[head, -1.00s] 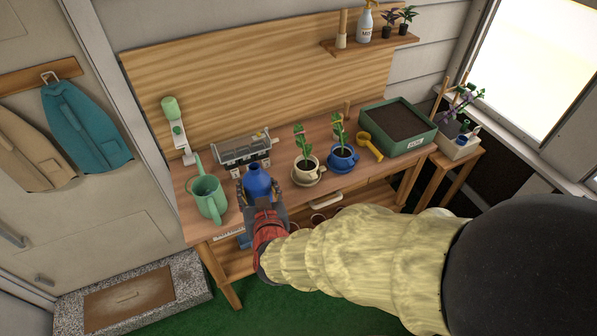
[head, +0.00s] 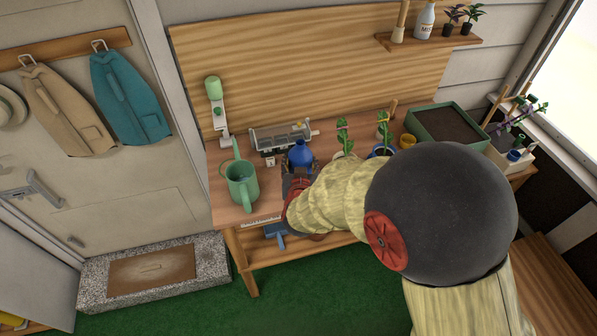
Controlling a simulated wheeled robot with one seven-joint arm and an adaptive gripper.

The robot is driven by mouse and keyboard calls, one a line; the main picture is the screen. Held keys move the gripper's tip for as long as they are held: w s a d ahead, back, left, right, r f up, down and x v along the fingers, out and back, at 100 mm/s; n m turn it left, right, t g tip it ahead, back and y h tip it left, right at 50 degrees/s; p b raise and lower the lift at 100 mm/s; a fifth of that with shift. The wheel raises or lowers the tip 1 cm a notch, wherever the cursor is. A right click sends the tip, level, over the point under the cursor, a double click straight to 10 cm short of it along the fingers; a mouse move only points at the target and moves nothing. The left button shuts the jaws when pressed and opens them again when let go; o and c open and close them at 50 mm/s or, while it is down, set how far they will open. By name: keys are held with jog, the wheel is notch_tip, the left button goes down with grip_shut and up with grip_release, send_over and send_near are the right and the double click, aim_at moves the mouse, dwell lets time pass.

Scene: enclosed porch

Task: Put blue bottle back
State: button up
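The blue bottle (head: 300,154) is upright at the end of my arm in the head view, over the wooden bench. My gripper (head: 300,168) has its dark fingers on either side of the bottle and appears shut on it. The bottle's lower part is hidden by my gripper. A grey metal rack (head: 270,138) stands just behind the bottle. I cannot tell whether the bottle's base touches the bench.
A green watering can (head: 241,184) stands close left of my gripper. Potted seedlings (head: 383,150), a yellow scoop (head: 407,141) and a green soil tray (head: 413,120) are to the right, partly behind my arm.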

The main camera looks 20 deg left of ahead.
jog(key=shift+w+a+f, duration=0.25)
jog(key=shift+w+f, duration=0.15)
jog(key=shift+f, duration=0.2)
jog(key=shift+w+a+f, duration=0.25)
jog(key=shift+w+f, duration=0.1)
jog(key=shift+f, duration=0.2)
jog(key=shift+f+b, duration=0.6)
jog(key=shift+f, duration=0.8)
jog(key=shift+f, duration=0.15)
jog(key=o, duration=1.4)
jog(key=shift+c, duration=0.2)
